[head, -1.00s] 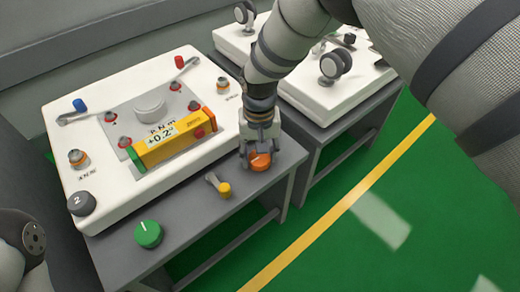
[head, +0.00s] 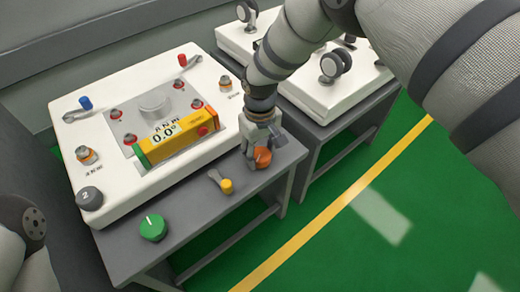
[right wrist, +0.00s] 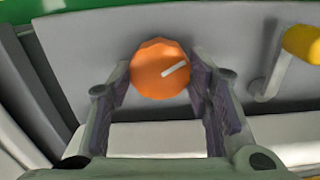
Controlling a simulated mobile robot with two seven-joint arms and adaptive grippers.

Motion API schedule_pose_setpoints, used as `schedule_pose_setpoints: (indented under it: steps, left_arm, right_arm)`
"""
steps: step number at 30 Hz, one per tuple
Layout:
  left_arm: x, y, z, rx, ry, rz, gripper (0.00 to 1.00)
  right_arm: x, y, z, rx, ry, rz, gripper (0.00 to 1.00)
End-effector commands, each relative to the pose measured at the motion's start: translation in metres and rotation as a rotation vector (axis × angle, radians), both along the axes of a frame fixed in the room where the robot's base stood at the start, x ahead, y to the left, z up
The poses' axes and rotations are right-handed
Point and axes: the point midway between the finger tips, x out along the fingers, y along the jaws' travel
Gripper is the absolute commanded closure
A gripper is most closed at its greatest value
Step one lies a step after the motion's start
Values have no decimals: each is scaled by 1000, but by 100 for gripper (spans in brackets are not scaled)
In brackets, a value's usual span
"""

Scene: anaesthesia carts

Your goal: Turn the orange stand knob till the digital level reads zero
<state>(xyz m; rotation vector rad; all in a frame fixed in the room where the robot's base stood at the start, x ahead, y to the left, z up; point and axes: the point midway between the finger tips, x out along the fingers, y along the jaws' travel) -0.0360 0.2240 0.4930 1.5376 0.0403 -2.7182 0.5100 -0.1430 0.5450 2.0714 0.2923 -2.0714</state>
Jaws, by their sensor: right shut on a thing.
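The orange knob (head: 263,157) sits on the grey stand top near its right end. It also shows in the right wrist view (right wrist: 160,69), with a white pointer line slanting up to the right. My right gripper (head: 257,152) is around it from above, a finger on each side, shut on it. The digital level (head: 172,143), yellow with green and orange ends, lies on the white unit and reads 0.0°. My left gripper is out of view; only part of my left arm shows at the left edge.
A green knob (head: 153,227) and a yellow-ended lever (head: 226,186) are on the stand front, left of the orange knob. The white unit (head: 125,187) carries red, blue and orange fittings. A second stand with white units (head: 318,98) is behind. Green floor is clear at right.

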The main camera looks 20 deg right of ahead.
Motion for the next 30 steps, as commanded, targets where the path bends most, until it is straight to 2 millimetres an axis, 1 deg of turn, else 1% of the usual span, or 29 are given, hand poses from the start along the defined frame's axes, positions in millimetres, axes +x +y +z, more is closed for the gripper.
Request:
schedule_pose_setpoints:
  steps: [12,13,15,23,25,26,28,30]
  left_arm:
    - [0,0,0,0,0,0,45]
    - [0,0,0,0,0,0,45]
    - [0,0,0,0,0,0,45]
    - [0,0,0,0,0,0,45]
    - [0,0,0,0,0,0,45]
    - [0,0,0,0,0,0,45]
    - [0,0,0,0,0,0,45]
    - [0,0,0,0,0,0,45]
  right_arm:
    - [-1,0,0,-1,2,5,82]
    - [-1,0,0,-1,2,4,48]
    - [-1,0,0,-1,2,4,34]
    - [0,0,0,0,1,4,34]
    - [0,0,3,0,0,4,34]
    - [1,0,7,1,-2,4,34]
    - [2,0,21,0,-4,4,34]
    - [1,0,40,0,-4,4,34]
